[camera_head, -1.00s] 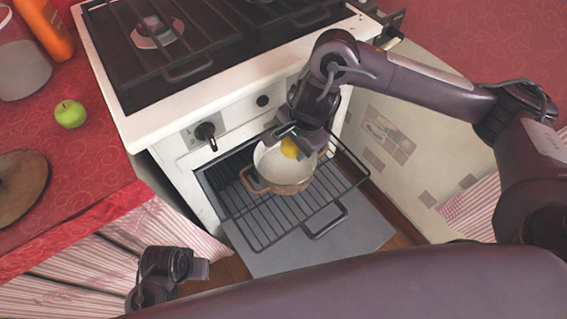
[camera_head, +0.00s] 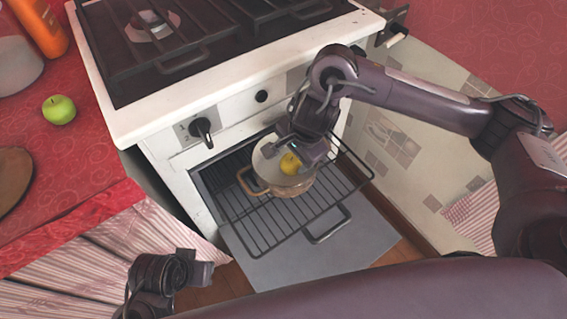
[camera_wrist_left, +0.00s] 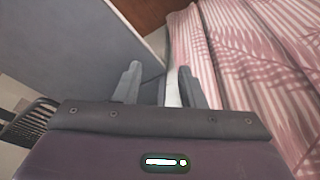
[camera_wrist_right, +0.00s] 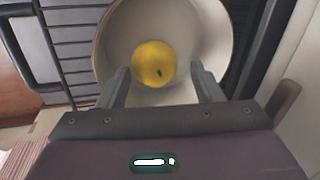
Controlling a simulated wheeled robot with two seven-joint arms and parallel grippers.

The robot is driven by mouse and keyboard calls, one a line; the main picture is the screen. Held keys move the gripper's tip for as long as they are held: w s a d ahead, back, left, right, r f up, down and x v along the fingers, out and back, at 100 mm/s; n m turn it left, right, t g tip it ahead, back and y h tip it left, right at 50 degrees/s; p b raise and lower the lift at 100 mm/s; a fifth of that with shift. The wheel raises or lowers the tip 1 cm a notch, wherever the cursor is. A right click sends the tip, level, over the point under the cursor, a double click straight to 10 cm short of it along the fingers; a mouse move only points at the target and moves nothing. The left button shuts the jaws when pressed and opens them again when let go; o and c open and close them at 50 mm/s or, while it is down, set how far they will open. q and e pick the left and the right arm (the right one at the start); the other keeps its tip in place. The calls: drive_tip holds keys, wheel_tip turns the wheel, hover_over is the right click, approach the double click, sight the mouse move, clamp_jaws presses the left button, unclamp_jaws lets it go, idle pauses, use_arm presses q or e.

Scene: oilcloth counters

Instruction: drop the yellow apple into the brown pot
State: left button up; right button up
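The yellow apple (camera_head: 290,163) is within the rim of the brown pot (camera_head: 285,189), which has a pale inside and stands on the pulled-out oven rack. My right gripper (camera_head: 302,158) is over the pot. In the right wrist view its fingers (camera_wrist_right: 160,90) are apart, with a gap between the apple (camera_wrist_right: 153,64) and the right finger. The apple shows against the pot's pale inside (camera_wrist_right: 195,40); I cannot tell whether it rests on the bottom. My left gripper (camera_head: 207,274) is low at the left, its fingers (camera_wrist_left: 160,82) apart and empty.
The oven rack (camera_head: 335,195) sticks out above the open oven door (camera_head: 340,252). The stove top (camera_head: 190,45) is behind. A green apple (camera_head: 59,109), an orange bottle (camera_head: 40,28) and a round wooden board (camera_head: 12,178) are on the red counter at left.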

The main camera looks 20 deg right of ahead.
drive_tip(key=shift+o, duration=1.3)
drive_tip(key=shift+r, duration=0.2)
drive_tip(key=p+v, duration=0.3)
drive_tip(key=v, duration=0.2)
drive_tip(key=shift+r, duration=0.4)
use_arm(q)
drive_tip(key=shift+n+g+y, duration=0.5)
drive_tip(key=shift+g, duration=0.4)
drive_tip(key=a+f, duration=0.1)
drive_tip(key=s+a+f, duration=0.1)
drive_tip(key=a, duration=0.1)
drive_tip(key=shift+f+p, duration=0.25)
drive_tip(key=shift+p, duration=0.1)
use_arm(e)
drive_tip(key=shift+v, duration=0.85)
use_arm(q)
drive_tip(key=shift+w, duration=0.1)
use_arm(e)
drive_tip(key=shift+s+f, duration=0.1)
drive_tip(key=shift+s, duration=0.05)
